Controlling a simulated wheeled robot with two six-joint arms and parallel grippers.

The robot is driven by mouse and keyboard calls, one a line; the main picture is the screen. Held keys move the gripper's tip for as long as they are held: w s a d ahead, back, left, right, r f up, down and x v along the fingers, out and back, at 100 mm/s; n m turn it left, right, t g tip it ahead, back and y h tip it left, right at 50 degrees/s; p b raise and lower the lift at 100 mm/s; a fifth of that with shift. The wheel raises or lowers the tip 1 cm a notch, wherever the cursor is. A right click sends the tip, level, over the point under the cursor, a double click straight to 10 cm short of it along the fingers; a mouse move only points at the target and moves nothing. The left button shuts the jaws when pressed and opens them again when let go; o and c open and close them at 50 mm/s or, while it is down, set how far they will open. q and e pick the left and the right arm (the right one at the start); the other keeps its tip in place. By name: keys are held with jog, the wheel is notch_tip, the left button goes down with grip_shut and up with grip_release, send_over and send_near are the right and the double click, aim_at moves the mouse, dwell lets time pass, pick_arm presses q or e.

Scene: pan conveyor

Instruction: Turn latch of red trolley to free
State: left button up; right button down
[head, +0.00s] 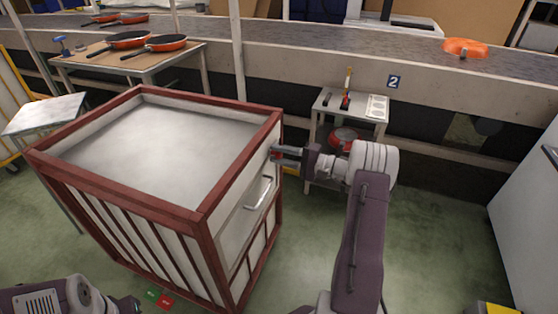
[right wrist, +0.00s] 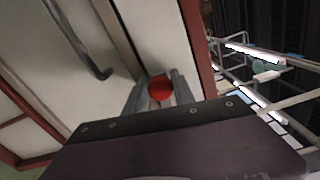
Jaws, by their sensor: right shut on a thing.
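The red trolley (head: 214,222) is a large box with a red frame and pale panels, standing left of centre in the head view. A metal handle (head: 259,192) is on its right-hand side, and also shows in the right wrist view (right wrist: 88,50). My right gripper (head: 276,153) is at the upper far part of that side. In the right wrist view its fingers (right wrist: 160,94) are shut on a round red latch knob (right wrist: 160,87) by the panel. The latch's turned position cannot be told. My left gripper is not in view; only part of my left arm shows bottom left.
A small stand (head: 374,115) with tools and a red pan (head: 343,138) stands beyond my right arm. A table (head: 150,66) with pans is back left. Green floor (head: 440,240) lies clear at right.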

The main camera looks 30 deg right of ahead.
jog(key=shift+f+n+b, duration=0.1)
jog(key=shift+n+b, duration=0.65)
jog(key=shift+n, duration=0.15)
jog(key=c, duration=1.1)
grip_release()
jog(key=shift+s, duration=0.1)
jog(key=p+v, duration=0.2)
jog(key=v, duration=0.7)
jog(key=shift+p, duration=0.4)
